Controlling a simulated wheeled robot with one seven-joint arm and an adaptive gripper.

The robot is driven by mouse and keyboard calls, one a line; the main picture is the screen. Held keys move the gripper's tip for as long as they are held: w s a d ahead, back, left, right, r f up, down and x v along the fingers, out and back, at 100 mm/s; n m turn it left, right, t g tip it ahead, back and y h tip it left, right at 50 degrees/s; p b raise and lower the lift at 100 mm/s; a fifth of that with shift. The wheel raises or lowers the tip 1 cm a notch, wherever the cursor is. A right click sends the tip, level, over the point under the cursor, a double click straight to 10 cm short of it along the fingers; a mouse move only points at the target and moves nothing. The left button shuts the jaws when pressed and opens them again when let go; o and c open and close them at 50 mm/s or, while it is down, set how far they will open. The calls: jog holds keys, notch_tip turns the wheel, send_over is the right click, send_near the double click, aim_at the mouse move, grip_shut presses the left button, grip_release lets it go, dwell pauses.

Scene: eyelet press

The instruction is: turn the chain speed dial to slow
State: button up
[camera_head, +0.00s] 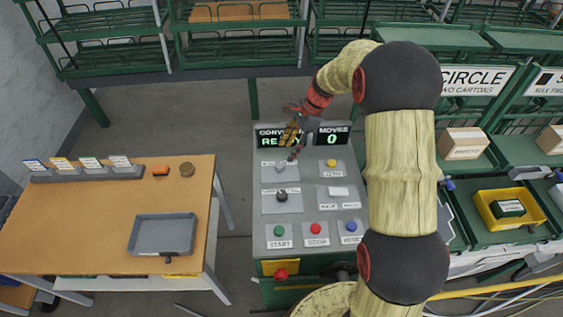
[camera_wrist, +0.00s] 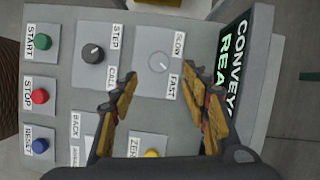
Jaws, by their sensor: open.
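The chain speed dial (camera_wrist: 158,62) is a pale grey round knob on a grey plate, with the labels SLOW and FAST beside it in the wrist view. Its pointer is too faint for me to read its setting.
A dark dial (camera_wrist: 93,53) marked STEP sits beside the speed dial. Green (camera_head: 279,230), red (camera_head: 318,228) and blue (camera_head: 351,226) buttons line the console's front. A yellow button (camera_head: 331,163) is to the right. The display (camera_head: 333,136) stands behind. A wooden table (camera_head: 85,215) is left.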

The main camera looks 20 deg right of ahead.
aim_at(280, 164)
jog(key=b+x, duration=0.1)
jog(key=x, duration=0.6)
jog(key=shift+a+f, duration=0.15)
jog(key=shift+f, duration=0.2)
jog(key=c, duration=0.3)
jog(key=c, duration=0.8)
jog(key=shift+c, duration=0.2)
